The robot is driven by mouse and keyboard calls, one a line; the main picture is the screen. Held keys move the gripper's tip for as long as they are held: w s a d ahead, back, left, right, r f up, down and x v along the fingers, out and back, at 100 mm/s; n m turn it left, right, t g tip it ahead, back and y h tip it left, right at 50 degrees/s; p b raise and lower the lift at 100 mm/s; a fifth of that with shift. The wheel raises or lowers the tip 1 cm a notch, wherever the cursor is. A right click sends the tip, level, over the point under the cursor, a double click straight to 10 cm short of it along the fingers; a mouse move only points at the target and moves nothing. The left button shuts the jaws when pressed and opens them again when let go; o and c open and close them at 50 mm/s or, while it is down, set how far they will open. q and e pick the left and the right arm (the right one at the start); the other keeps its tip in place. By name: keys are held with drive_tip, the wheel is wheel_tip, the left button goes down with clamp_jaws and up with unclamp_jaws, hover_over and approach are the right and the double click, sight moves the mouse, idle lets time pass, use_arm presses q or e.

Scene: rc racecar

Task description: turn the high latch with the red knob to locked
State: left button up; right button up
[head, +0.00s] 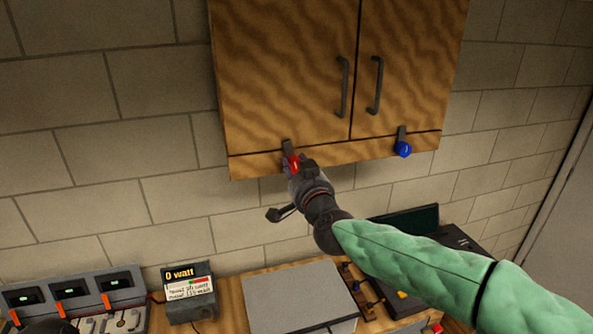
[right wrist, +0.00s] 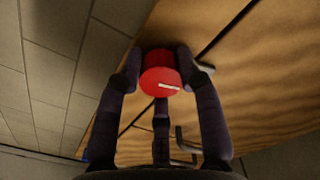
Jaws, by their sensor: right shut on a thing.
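The red knob (head: 291,163) is on the lower rail of the wooden wall cabinet, under the left door. Its short dark latch bar (head: 287,146) points up, tilted slightly left, across the door's lower edge. My right gripper (head: 294,167) reaches up from below and is shut on the red knob. In the right wrist view the fingers of my right gripper (right wrist: 160,75) press on both sides of the red knob (right wrist: 161,78), which has a white mark on its face. The gripper hides part of the knob in the head view.
A blue-knobbed latch (head: 402,148) is under the right door (head: 415,60). Two dark handles stick out near the door seam. Below are a counter with a grey panel (head: 300,295), a "0 watt" display box (head: 188,292) and grey devices at left. The left wall area is clear.

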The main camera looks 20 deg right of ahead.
drive_tip(key=shift+a+f+m+b, duration=0.3)
drive_tip(key=shift+f+m+b, duration=0.3)
drive_tip(key=shift+m, duration=0.5)
idle(0.8)
idle(0.4)
drive_tip(key=o, duration=1.1)
drive_tip(key=shift+w+r, duration=0.1)
drive_tip(key=shift+r, duration=0.15)
drive_tip(key=shift+s+d+r, duration=0.15)
drive_tip(key=shift+s, duration=0.55)
drive_tip(key=s, duration=1)
drive_tip(key=shift+s, duration=0.35)
